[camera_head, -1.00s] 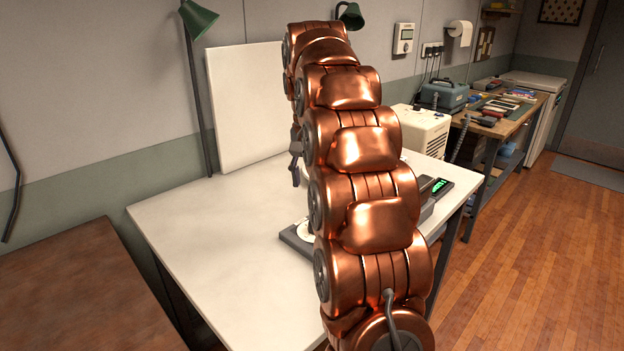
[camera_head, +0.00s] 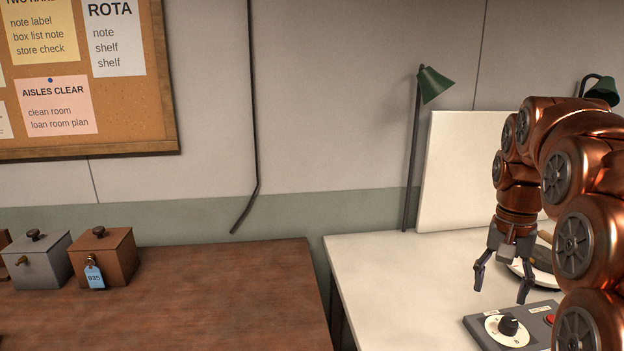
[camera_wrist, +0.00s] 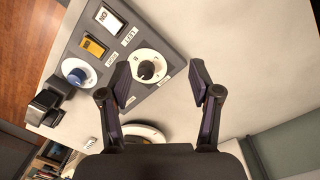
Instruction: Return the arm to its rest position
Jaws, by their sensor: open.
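My copper-coloured arm is at the right of the head view, bent over the white table (camera_head: 385,285). My gripper (camera_head: 502,297) hangs from it, pointing down, with its two fingers spread and nothing between them. In the wrist view my gripper (camera_wrist: 160,78) is also open and empty. A grey control box (camera_head: 535,318) with a dial (camera_head: 508,325) sits on the table just below the fingers. The wrist view shows the box's dial (camera_wrist: 147,70) beside the left finger, apart from it as far as I can tell.
A brown table (camera_head: 190,300) stands at the left, bearing a grey box (camera_head: 40,265) and a brown box (camera_head: 104,258) with a blue tag. A green lamp (camera_head: 434,86) and a white board (camera_head: 458,165) stand behind the white table. The white table's left part is bare.

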